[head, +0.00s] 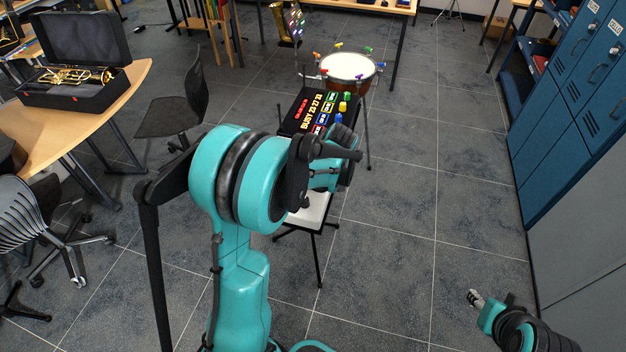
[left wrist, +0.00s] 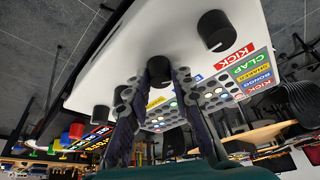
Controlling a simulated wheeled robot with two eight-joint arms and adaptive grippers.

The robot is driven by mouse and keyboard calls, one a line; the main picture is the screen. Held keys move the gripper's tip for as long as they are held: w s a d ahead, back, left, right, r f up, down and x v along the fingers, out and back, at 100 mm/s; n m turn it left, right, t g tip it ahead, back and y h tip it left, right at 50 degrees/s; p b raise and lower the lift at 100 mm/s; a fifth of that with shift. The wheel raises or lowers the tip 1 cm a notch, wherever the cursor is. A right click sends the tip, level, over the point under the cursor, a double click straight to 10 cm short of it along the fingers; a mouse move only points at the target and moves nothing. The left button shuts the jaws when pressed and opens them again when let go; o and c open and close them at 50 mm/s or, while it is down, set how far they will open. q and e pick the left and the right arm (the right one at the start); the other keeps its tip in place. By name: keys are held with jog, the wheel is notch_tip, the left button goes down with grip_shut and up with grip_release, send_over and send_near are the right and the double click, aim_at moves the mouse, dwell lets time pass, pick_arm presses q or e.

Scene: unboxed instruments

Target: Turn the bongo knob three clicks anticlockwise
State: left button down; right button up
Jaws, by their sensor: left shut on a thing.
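A drum machine with a white panel (head: 312,212) and a lit black display (head: 302,112) stands on a thin-legged stand, partly hidden behind my left arm. In the left wrist view the white panel (left wrist: 110,65) fills the top, with several black knobs on it. My left gripper (left wrist: 152,82) has its two fingers closed on the sides of the middle black knob (left wrist: 159,69). Another knob (left wrist: 215,30) sits to its right, and one more (left wrist: 101,113) to its left. I cannot read which label belongs to the gripped knob. My right gripper (head: 475,298) is empty-looking, low at the right.
Coloured labels (left wrist: 244,68) reading KICK, CLAP and BONGO lie right of the knobs. Behind the machine stands a drum (head: 347,66). Blue lockers (head: 565,110) line the right, and a wooden table (head: 80,125) with a trumpet case stands left.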

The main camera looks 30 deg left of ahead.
pick_arm(q)
jog(key=shift+n, duration=0.3)
jog(key=c, duration=1.3)
grip_release()
jog(key=v, duration=1.2)
